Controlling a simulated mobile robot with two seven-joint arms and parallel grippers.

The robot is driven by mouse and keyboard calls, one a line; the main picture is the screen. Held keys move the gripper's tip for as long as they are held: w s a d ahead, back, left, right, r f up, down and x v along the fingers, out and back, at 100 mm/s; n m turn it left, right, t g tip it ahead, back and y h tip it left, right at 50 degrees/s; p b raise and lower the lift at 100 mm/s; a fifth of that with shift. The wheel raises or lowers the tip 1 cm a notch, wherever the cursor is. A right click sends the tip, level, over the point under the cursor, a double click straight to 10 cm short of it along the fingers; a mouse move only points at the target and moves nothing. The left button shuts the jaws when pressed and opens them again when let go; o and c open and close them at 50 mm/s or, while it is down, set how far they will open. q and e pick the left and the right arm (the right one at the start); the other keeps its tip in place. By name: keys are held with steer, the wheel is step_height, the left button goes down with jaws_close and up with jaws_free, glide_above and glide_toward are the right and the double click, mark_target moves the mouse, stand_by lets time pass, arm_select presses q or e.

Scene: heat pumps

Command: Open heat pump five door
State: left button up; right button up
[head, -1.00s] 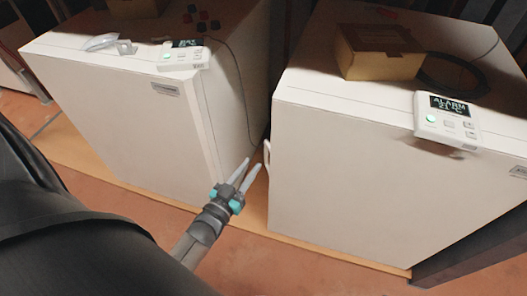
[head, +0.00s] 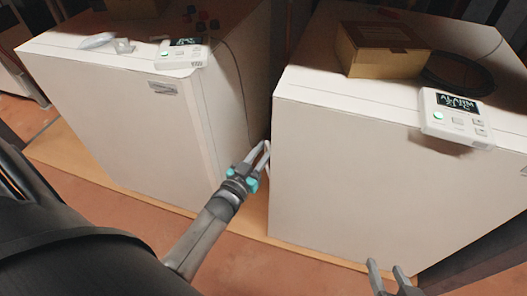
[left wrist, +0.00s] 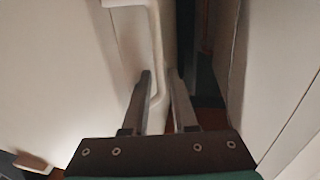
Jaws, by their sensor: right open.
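Two white box-shaped heat pumps stand side by side. The right heat pump (head: 350,180) shows an ALARM display on its control panel (head: 456,117). Its door front is closed, with a white handle at its left edge, mostly hidden behind my gripper in the head view. My left gripper (head: 265,148) is at that handle. In the left wrist view the white handle (left wrist: 156,50) runs down to between the two fingers (left wrist: 162,85), which are apart; I cannot tell if they touch it. My right gripper (head: 386,266) is open and empty low in front of the right heat pump.
The left heat pump (head: 120,120) has its own panel (head: 181,53) and a clear bracket (head: 105,42) on top. A cardboard box (head: 382,50) and a coiled black cable (head: 460,72) lie on the right one. A narrow gap separates the units.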

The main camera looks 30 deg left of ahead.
arm_select(q)
steer(key=shift+c, duration=0.2)
jaws_close()
stand_by(1.4)
